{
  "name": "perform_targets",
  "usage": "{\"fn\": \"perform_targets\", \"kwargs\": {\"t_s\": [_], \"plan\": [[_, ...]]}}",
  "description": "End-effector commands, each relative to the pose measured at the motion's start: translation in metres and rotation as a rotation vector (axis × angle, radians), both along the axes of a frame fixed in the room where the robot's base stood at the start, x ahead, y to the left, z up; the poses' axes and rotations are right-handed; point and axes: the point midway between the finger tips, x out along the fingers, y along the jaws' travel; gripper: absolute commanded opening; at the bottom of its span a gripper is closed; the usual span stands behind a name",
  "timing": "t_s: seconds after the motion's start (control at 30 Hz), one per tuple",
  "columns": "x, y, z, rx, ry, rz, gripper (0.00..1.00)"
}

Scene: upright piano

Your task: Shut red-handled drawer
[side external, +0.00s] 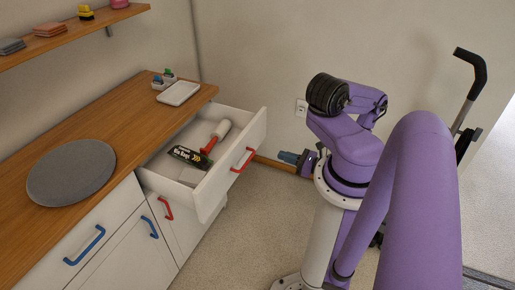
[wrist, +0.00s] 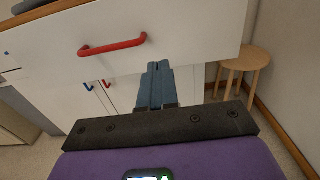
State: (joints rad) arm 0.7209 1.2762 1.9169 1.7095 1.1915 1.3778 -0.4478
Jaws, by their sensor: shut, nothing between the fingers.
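The red-handled drawer (side external: 226,181) is pulled out from the white cabinet in the side view. Its red handle (side external: 243,160) is on the front face. Inside lie a dark box with print (side external: 187,155) and a rolling pin with a red end (side external: 216,136). In the wrist view the drawer front (wrist: 190,32) fills the upper part, with the red handle (wrist: 112,47) left of my fingers. My gripper (wrist: 156,68) is shut and empty, pointing at the lower part of the drawer front. In the side view my gripper (side external: 281,155) is right of the drawer, apart from it.
A wooden counter (side external: 110,120) above the drawer holds a round grey mat (side external: 71,171) and a white tray (side external: 179,93). A lower cabinet door has another red handle (side external: 165,208). Blue handles (side external: 84,245) are farther left. A wooden stool (wrist: 244,62) stands right of the drawer.

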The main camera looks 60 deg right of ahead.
Motion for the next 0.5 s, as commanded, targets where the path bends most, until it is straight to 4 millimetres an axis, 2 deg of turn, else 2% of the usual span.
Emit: {"fn": "perform_targets", "kwargs": {"t_s": [0.5], "plan": [[0.086,0.001,0.0,-0.002,0.0,0.01,0.0]]}}
